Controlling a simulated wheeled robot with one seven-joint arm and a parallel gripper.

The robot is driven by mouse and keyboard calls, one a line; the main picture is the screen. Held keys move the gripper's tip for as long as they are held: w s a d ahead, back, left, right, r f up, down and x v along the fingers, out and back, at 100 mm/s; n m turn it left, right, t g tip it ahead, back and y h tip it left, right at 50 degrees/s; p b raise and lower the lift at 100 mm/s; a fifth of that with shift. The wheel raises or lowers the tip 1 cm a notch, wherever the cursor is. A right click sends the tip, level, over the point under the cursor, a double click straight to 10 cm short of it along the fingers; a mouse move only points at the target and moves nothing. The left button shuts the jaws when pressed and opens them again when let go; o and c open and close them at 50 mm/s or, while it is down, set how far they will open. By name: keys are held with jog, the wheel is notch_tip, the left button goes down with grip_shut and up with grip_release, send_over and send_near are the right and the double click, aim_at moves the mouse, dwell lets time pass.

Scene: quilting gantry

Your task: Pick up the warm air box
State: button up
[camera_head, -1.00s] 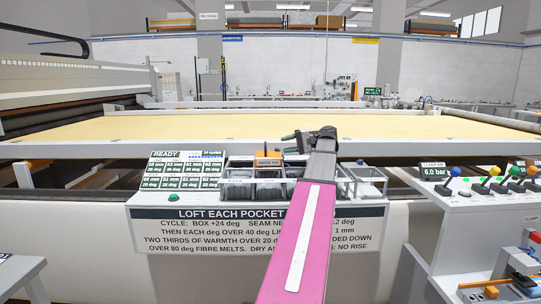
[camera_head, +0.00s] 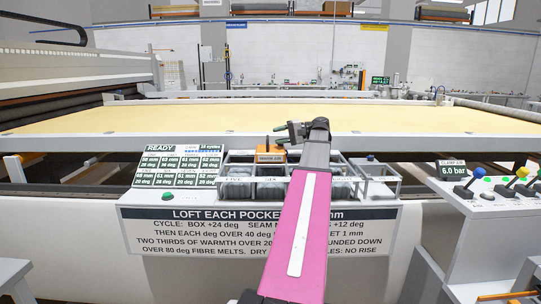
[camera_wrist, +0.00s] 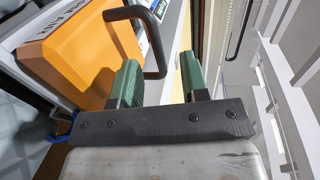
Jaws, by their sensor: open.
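The warm air box (camera_head: 270,155) is a small orange box with a dark label, in the row of the tray behind the instruction sign. In the wrist view the orange box (camera_wrist: 78,58) fills the upper left, with a black bent handle (camera_wrist: 150,38) rising from it. My gripper (camera_head: 284,133) is open and empty, just above and slightly right of the box. In the wrist view its two green-padded fingers (camera_wrist: 160,82) stand apart, and part of the handle shows between them. I cannot tell whether the handle is within their reach. The box's lower part is hidden.
Clear-walled compartments (camera_head: 238,168) flank the box. A readout panel (camera_head: 181,166) stands to the left, and a lever console (camera_head: 490,205) to the right. The wide yellow quilting bed (camera_head: 230,118) lies behind a white rail (camera_head: 120,145).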

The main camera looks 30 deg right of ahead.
aim_at(270, 148)
jog(key=x, duration=0.5)
jog(key=shift+w+f, duration=0.2)
jog(key=shift+f, duration=0.1)
jog(key=shift+d, duration=0.1)
grip_shut()
